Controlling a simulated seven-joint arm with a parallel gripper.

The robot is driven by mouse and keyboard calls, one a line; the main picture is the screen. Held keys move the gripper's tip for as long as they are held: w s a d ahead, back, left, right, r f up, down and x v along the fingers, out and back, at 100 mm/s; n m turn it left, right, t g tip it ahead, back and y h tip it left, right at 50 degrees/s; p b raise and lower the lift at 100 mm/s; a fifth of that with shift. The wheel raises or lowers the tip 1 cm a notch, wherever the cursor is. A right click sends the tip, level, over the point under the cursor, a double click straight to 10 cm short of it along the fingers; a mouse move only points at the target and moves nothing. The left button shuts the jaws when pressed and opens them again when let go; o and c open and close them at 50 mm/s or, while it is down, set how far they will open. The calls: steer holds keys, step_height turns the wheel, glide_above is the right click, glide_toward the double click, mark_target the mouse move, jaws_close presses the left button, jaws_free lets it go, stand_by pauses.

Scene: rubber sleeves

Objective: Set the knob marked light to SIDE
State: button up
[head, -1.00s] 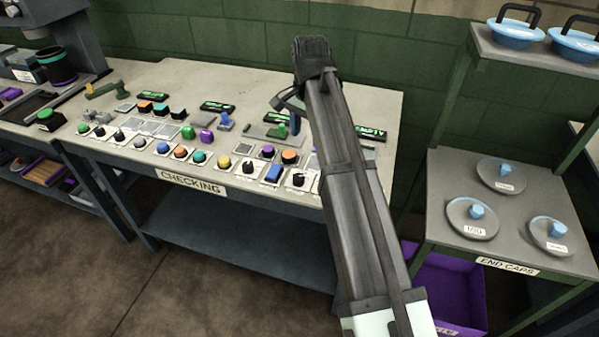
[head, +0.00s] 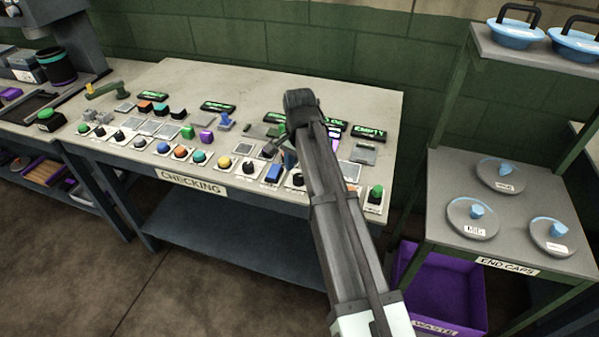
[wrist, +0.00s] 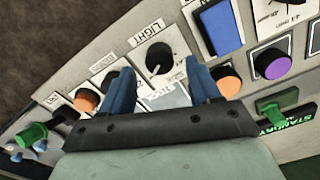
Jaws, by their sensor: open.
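The knob marked LIGHT (wrist: 159,58) is black and round with a pale pointer mark, on a white plate in the wrist view. The small position words around it are too blurred to read, so I cannot tell its setting. In the head view the black knob (head: 297,180) shows beside my arm, partly hidden, right of a blue rocker. My gripper (wrist: 162,80) is open and empty. Its two blue fingers appear on either side of the knob's lower part in the wrist view, with no clear contact. In the head view my gripper (head: 281,156) hangs over the panel, mostly hidden by the arm.
The blue rocker (wrist: 221,27) is close beside the knob. Orange (wrist: 228,81) and purple (wrist: 272,64) knobs stand near the fingers.

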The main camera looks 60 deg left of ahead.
steer(key=shift+f, duration=1)
steer(key=c, duration=1)
